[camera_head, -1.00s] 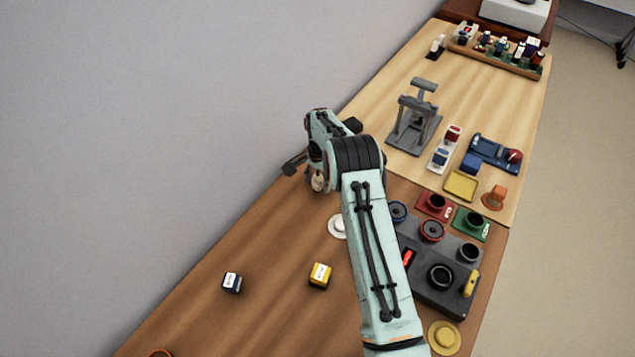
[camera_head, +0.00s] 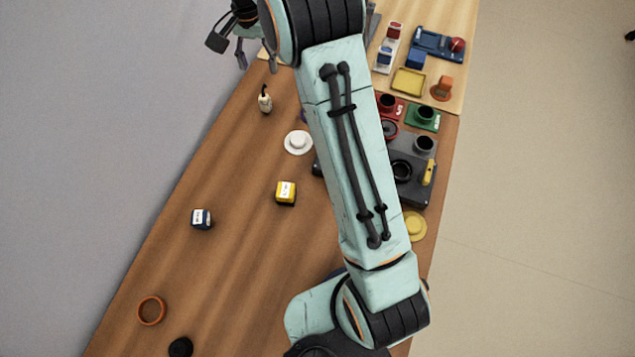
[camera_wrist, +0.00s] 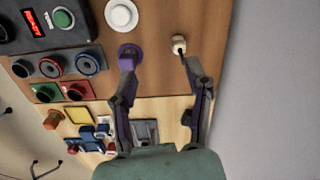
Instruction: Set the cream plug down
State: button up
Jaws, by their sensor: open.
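The cream plug (camera_head: 265,100) stands upright on the brown wooden table, near its wall-side edge. It is small, with a dark tip on top. It also shows in the wrist view (camera_wrist: 179,44), close to the tip of the right-hand finger. My gripper (camera_head: 256,60) is open and empty, and appears raised above and beyond the plug. In the wrist view my gripper's (camera_wrist: 158,63) two fingers are spread wide, with bare table between them. I see no contact with the plug clearly.
A white round piece (camera_head: 298,142) lies near the plug. A purple piece (camera_wrist: 129,51) is partly behind the left-hand finger. A yellow block (camera_head: 286,193), a blue-white block (camera_head: 202,218) and an orange ring (camera_head: 152,311) lie nearer. My arm partly hides the dark socket unit (camera_head: 421,188).

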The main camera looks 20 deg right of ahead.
jog(key=s+r+n, duration=0.3)
jog(key=s+r, duration=0.4)
jog(key=s, duration=0.4)
jog(key=s+a+f+n, duration=0.2)
jog(key=s+n, duration=0.3)
jog(key=s, duration=1.7)
jog(key=shift+s+a+y, duration=0.15)
jog(key=shift+s+y, duration=0.05)
jog(key=shift+y, duration=0.2)
